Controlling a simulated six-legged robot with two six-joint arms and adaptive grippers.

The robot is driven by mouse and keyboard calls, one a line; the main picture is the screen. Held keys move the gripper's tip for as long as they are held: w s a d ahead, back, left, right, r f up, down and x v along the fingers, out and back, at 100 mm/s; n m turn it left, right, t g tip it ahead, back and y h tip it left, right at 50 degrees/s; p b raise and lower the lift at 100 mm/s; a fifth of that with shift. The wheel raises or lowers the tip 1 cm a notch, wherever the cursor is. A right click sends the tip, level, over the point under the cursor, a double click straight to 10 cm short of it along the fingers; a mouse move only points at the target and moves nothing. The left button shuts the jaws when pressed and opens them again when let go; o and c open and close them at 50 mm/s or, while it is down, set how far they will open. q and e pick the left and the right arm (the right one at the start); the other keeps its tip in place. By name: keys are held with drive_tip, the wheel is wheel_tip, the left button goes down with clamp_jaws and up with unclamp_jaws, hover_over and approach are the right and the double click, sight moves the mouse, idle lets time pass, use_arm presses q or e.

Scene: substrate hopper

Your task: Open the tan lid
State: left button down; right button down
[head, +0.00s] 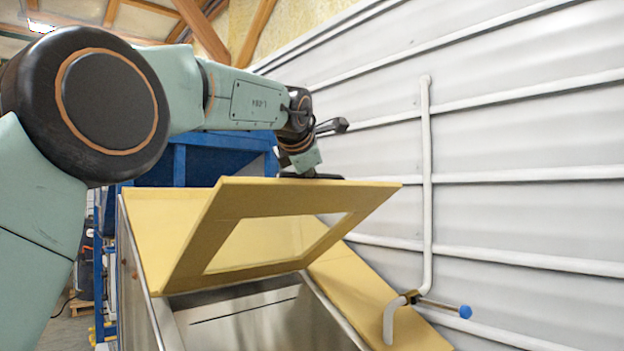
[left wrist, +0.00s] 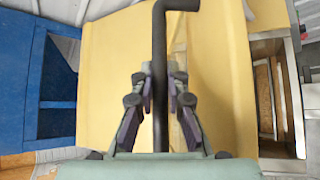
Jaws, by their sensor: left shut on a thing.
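My right gripper is not in view.
A blue structure (head: 200,160) stands behind the hopper. A white corrugated wall (head: 520,220) with pipes runs along the right. A pipe with a blue-tipped valve handle (head: 464,312) sits near a sloping tan panel (head: 365,295).

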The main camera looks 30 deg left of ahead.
use_arm(q)
drive_tip(key=c, duration=1.3)
unclamp_jaws()
drive_tip(key=shift+c, duration=0.2)
drive_tip(key=v, duration=0.7)
drive_tip(key=shift+s+r, duration=0.15)
drive_tip(key=shift+s, duration=0.15)
drive_tip(key=shift+w, duration=0.25)
drive_tip(key=shift+s, duration=0.1)
drive_tip(key=shift+s, duration=0.2)
